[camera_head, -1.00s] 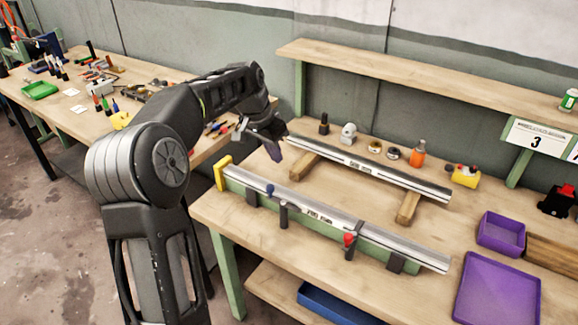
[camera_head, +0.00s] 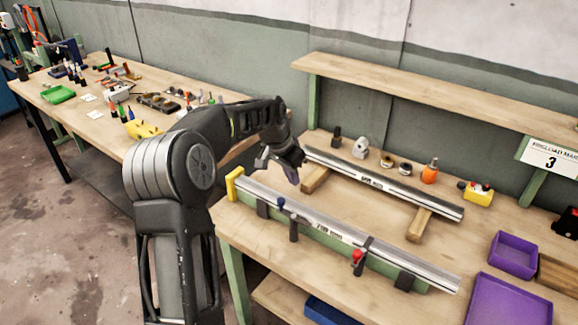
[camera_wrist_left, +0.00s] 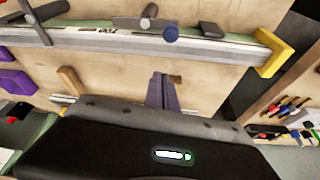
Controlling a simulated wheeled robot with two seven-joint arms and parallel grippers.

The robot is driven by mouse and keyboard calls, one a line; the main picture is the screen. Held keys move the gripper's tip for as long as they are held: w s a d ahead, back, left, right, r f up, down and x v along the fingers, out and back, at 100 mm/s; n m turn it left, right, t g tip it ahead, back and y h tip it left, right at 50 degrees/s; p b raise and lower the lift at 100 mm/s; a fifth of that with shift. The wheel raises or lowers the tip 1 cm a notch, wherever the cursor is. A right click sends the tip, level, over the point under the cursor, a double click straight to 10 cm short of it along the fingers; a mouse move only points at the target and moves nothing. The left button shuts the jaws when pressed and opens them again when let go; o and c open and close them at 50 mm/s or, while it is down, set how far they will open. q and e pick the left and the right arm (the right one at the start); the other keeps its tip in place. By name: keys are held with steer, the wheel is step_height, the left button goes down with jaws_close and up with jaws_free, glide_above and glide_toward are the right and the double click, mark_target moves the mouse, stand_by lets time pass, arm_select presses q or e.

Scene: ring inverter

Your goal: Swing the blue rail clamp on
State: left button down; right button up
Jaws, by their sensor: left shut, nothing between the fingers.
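The front silver rail (camera_head: 335,232) lies in a green fixture with a yellow end stop (camera_head: 234,183) at its left end. The blue rail clamp's blue knob (camera_head: 281,202) is at the rail's near edge, left of a dark upright post (camera_head: 293,230); no clamp bar visibly crosses the rail there. The knob also shows in the wrist view (camera_wrist_left: 171,34). The red-knobbed clamp (camera_head: 357,256) has its dark bar across the rail. My left gripper (camera_head: 292,177) is shut and empty, above the bench behind the front rail; its purple fingers (camera_wrist_left: 160,92) point toward the rail in the wrist view.
A second rail (camera_head: 385,184) rests on wooden blocks (camera_head: 420,224) behind. Small parts and an orange bottle (camera_head: 430,171) stand beyond it. Purple trays (camera_head: 513,255) are at the right. Bare bench lies between the two rails.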

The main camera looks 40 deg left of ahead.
arm_select(q)
steer(key=x, duration=0.3)
steer(key=shift+f+p, duration=0.25)
steer(key=shift+p, duration=0.15)
steer(key=s, duration=0.1)
steer(key=s+p, duration=0.1)
steer(key=s, duration=0.1)
steer(key=shift+s+a+f, duration=0.25)
steer(key=shift+s+f, duration=0.05)
steer(key=shift+s, duration=0.05)
